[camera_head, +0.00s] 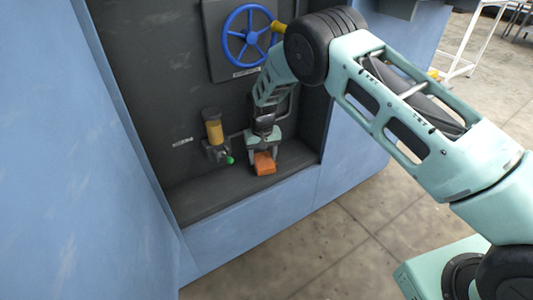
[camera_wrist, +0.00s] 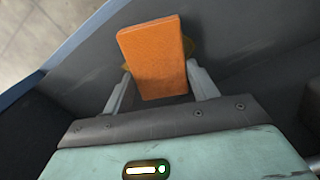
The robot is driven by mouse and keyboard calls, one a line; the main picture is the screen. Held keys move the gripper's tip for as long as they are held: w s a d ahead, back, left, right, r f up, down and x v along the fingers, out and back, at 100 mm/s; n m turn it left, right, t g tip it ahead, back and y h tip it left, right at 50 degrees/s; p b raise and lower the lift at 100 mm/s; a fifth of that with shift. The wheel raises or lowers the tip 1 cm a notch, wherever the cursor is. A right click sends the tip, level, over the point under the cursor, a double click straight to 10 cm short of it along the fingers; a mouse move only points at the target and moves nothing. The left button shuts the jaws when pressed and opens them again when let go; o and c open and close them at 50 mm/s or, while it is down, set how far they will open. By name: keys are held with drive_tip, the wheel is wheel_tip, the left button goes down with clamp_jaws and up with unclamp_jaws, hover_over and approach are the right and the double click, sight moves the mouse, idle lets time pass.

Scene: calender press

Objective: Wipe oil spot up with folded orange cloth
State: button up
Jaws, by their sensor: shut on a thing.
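The folded orange cloth (camera_head: 264,163) is a small block at the dark ledge inside the blue machine's recess. My gripper (camera_head: 263,153) is shut on it from above. In the wrist view the cloth (camera_wrist: 155,58) sits between the two fingers of my gripper (camera_wrist: 158,80). A yellowish-brown patch, possibly the oil spot (camera_wrist: 189,47), shows at the cloth's right edge on the dark surface. The rest of that patch is hidden behind the cloth. I cannot tell whether the cloth touches the ledge.
A yellow oiler with a green tip (camera_head: 214,132) stands on the recess wall just left of my gripper. A blue handwheel (camera_head: 247,36) is above. The dark ledge (camera_head: 205,195) is bare to the left. The blue front panel (camera_head: 250,212) borders it.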

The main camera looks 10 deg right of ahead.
sight(247, 171)
drive_tip(key=shift+s+a, duration=0.2)
drive_tip(key=shift+a, duration=0.45)
drive_tip(key=shift+s+a, duration=0.2)
drive_tip(key=shift+a, duration=0.4)
drive_tip(key=shift+s+a+p, duration=0.25)
drive_tip(key=shift+s+a, duration=0.05)
drive_tip(key=shift+a, duration=0.5)
drive_tip(key=shift+s+a+p, duration=0.2)
drive_tip(key=shift+s+a, duration=0.1)
drive_tip(key=shift+a, duration=0.65)
drive_tip(key=shift+w+d+r+p, duration=0.15)
drive_tip(key=shift+w+d+p, duration=0.1)
drive_tip(key=shift+d, duration=0.4)
drive_tip(key=shift+w+d+r+p, duration=0.15)
drive_tip(key=shift+w+d, duration=0.1)
drive_tip(key=shift+d, duration=0.35)
drive_tip(key=shift+w+d+f, duration=0.15)
drive_tip(key=shift+w+d, duration=0.25)
drive_tip(key=shift+d, duration=0.95)
drive_tip(key=shift+w+d+f, duration=0.2)
drive_tip(key=shift+w+d, duration=0.2)
drive_tip(key=shift+d, duration=0.95)
drive_tip(key=shift+w+d+f, duration=0.15)
drive_tip(key=shift+w+d, duration=0.25)
drive_tip(key=shift+d, duration=0.95)
drive_tip(key=shift+r, duration=0.1)
drive_tip(key=shift+r+p, duration=2)
drive_tip(key=shift+r, duration=0.95)
